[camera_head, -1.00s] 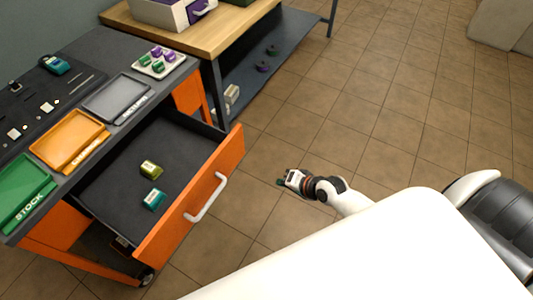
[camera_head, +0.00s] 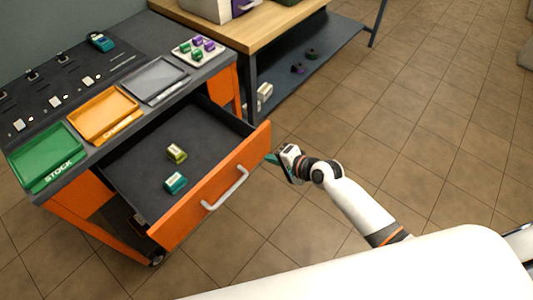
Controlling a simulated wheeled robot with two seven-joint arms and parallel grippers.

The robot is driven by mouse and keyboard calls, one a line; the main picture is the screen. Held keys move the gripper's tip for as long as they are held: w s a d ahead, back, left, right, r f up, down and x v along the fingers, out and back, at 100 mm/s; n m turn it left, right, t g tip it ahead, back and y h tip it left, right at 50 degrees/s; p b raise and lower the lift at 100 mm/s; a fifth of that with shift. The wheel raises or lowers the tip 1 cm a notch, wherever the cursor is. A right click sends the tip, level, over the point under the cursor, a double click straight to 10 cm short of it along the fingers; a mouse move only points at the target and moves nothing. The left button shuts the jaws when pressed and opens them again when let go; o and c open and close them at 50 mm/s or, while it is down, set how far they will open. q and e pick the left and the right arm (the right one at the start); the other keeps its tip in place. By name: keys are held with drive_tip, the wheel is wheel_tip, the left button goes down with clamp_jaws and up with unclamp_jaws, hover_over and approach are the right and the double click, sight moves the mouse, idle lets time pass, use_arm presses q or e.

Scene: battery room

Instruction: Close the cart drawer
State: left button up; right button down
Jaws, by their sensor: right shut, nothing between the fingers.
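The orange cart drawer (camera_head: 190,218) is pulled out of the cart (camera_head: 72,208). Its front carries a white handle (camera_head: 228,188). My left gripper is not in view.
The cart top bears a green tray (camera_head: 18,158), an orange tray (camera_head: 83,132), a grey tray (camera_head: 152,93) and a white tray (camera_head: 209,60) with several small parts. A wooden-topped bench (camera_head: 262,35) stands behind. The tiled floor (camera_head: 440,120) at right is clear.

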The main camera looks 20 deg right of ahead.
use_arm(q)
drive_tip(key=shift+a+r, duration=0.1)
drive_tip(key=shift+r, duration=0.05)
use_arm(e)
drive_tip(key=shift+w+a, duration=0.75)
drive_tip(key=shift+w, duration=0.3)
